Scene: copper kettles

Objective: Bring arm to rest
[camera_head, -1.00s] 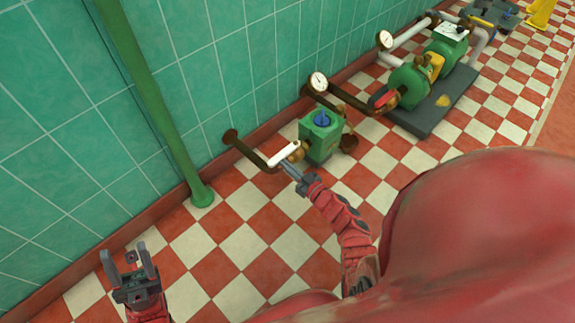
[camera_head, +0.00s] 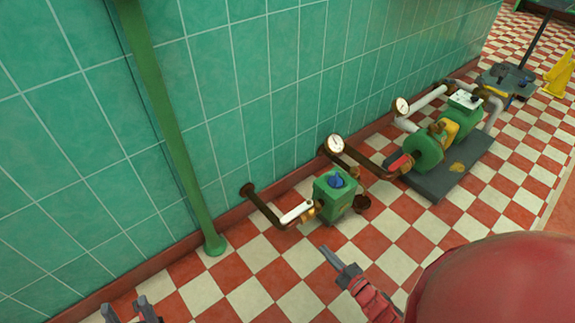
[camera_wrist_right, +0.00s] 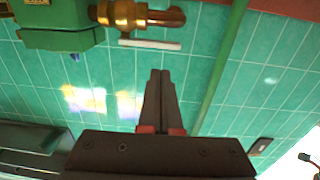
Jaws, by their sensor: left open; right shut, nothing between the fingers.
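My right gripper (camera_head: 332,257) is shut and empty, held above the checkered floor in front of the small green pump box. In the right wrist view its two fingers (camera_wrist_right: 158,92) are pressed together with nothing between them. My left gripper (camera_head: 131,309) is open and empty at the bottom left of the head view, partly cut off by the frame edge. The green box (camera_head: 332,196) has a blue knob on top and a pipe with a white handle (camera_head: 296,212) on its left. The right gripper is apart from both.
A green vertical pipe (camera_head: 175,140) stands by the tiled wall (camera_head: 240,100). A larger green pump (camera_head: 424,153) sits on a dark base (camera_head: 449,174), with gauges and pipes behind. A yellow floor sign (camera_head: 559,74) is at the far right. The floor (camera_head: 250,298) between my grippers is clear.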

